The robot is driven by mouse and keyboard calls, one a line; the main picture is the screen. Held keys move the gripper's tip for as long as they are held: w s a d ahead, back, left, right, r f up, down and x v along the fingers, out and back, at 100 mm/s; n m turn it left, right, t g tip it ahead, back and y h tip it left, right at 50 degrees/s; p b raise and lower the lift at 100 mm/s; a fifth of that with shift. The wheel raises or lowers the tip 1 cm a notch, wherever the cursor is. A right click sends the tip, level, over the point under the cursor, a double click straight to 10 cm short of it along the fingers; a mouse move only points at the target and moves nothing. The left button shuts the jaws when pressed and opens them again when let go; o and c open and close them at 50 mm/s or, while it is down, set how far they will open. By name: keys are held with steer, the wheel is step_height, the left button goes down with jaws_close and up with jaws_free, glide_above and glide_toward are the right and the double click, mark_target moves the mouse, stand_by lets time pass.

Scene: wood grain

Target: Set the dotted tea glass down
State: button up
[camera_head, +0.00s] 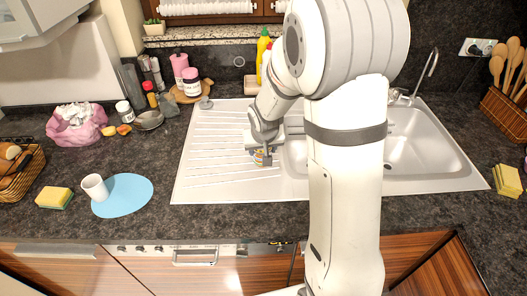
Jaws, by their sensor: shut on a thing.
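My gripper (263,153) is over the right part of the ribbed drainboard (215,165), pointing down. It is shut on a small glass with orange-yellow marks, the dotted tea glass (259,159). The gripper and arm hide part of the glass. I cannot tell whether its base touches the drainboard or is just above it.
A white mug (95,187) stands at the left edge of a blue oval mat (130,196). A yellow-green sponge (54,198) lies left of them. The sink basin (415,155) is to the right. The drainboard's left part is clear.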

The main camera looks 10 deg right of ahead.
step_height(320, 180, down, 2)
steer(key=shift+f, duration=0.1)
steer(key=o, duration=1.1)
